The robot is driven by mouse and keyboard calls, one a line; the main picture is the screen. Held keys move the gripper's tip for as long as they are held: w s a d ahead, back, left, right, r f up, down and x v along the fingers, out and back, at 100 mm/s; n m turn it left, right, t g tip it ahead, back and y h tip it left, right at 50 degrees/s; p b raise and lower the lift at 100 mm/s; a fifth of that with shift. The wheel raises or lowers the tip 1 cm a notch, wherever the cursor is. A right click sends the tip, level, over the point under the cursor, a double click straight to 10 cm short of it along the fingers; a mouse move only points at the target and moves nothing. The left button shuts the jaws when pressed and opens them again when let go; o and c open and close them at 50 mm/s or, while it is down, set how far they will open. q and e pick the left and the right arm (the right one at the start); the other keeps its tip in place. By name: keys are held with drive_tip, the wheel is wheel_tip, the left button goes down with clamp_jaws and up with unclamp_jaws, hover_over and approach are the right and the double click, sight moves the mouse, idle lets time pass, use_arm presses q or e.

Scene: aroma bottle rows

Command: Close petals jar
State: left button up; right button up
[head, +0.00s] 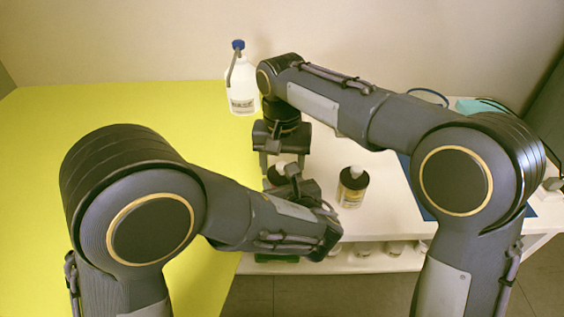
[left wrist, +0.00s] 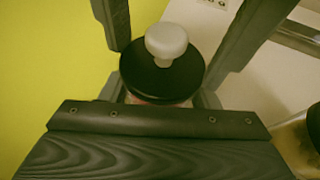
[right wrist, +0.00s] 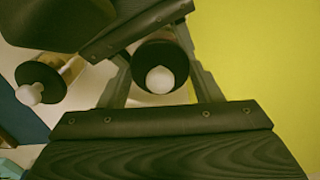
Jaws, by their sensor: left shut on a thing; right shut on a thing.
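The petals jar (left wrist: 158,101) shows pinkish contents under a round black lid (left wrist: 150,75) with a white knob (left wrist: 166,42). Both grippers meet at it over the front edge of the white table. My left gripper (head: 284,180) comes in low from the left and is shut on the jar. My right gripper (head: 283,167) reaches down from above and is shut at the lid. The lid (right wrist: 152,58) also shows between its fingers in the right wrist view. The lid seems to sit on the jar; the seam and most of the jar's body are hidden by the grippers.
A similar jar (head: 352,187) with a black lid and white knob stands just right. A white bottle with a blue top (head: 241,88) stands behind. Several small containers (head: 393,248) sit on a lower shelf. The yellow surface (head: 130,105) at left is clear.

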drive_tip(key=shift+f, duration=0.3)
drive_tip(key=o, duration=1)
wheel_tip(320, 180, up, 12)
drive_tip(key=shift+r, duration=0.1)
use_arm(q)
drive_tip(key=o, duration=1.5)
